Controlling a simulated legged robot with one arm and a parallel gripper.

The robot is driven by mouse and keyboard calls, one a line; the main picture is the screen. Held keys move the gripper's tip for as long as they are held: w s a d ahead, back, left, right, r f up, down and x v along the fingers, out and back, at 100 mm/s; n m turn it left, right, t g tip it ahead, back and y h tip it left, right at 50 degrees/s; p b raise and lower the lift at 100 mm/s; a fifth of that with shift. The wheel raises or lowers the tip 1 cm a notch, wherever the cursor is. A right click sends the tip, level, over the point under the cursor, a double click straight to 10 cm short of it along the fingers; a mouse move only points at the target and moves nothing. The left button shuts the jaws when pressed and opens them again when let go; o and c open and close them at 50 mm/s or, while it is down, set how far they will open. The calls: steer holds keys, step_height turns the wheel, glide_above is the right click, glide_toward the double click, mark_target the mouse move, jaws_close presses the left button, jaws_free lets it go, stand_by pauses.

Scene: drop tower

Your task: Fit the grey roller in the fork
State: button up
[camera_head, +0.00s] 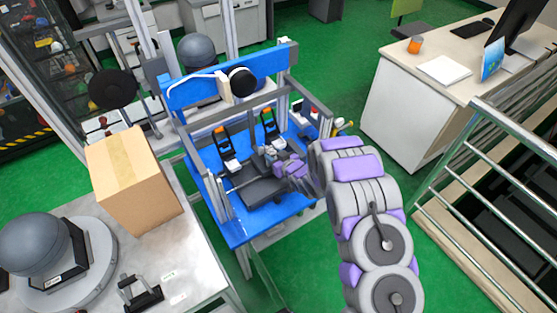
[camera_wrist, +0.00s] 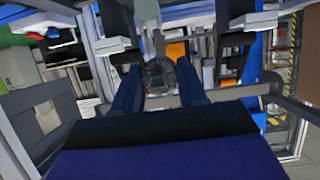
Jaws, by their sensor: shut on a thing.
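My gripper (camera_head: 269,157) reaches in over the blue work table of the rig, in front of two upright black holders with orange tops, the left holder (camera_head: 227,148) and the right holder (camera_head: 270,126). In the wrist view my gripper (camera_wrist: 160,82) has its two dark blue fingers on either side of a dark grey rounded piece, the grey roller (camera_wrist: 160,72), and is shut on it. The roller is too small to make out in the head view. I cannot tell for certain which part is the fork, or whether the roller touches it.
A blue crossbeam (camera_head: 190,92) and grey posts frame the blue table (camera_head: 237,232). A dark flat block (camera_head: 262,192) lies on it under my arm. A cardboard box (camera_head: 133,178) stands on the left bench. A metal railing (camera_head: 500,200) is at right.

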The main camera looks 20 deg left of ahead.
mark_target(267, 146)
steer(key=shift+w+a, duration=0.2)
steer(key=shift+w, duration=0.1)
steer(key=shift+w+r, duration=0.25)
steer(key=shift+w, duration=0.3)
steer(key=a, duration=0.1)
steer(key=w+a, duration=0.2)
steer(key=shift+a+f+b, duration=0.25)
steer(key=shift+f+b, duration=0.05)
steer(key=shift+f, duration=0.1)
steer(key=shift+w+a, duration=0.3)
steer(key=shift+w, duration=0.05)
steer(key=shift+w+d+f, duration=0.15)
steer(key=shift+d+f, duration=0.1)
steer(key=shift+f, duration=0.35)
steer(key=shift+a+f+b, duration=0.2)
steer(key=shift+f, duration=0.5)
steer(key=shift+a+f+b, duration=0.15)
steer(key=shift+f, duration=0.5)
steer(key=shift+d+f, duration=0.2)
steer(key=shift+f, duration=0.6)
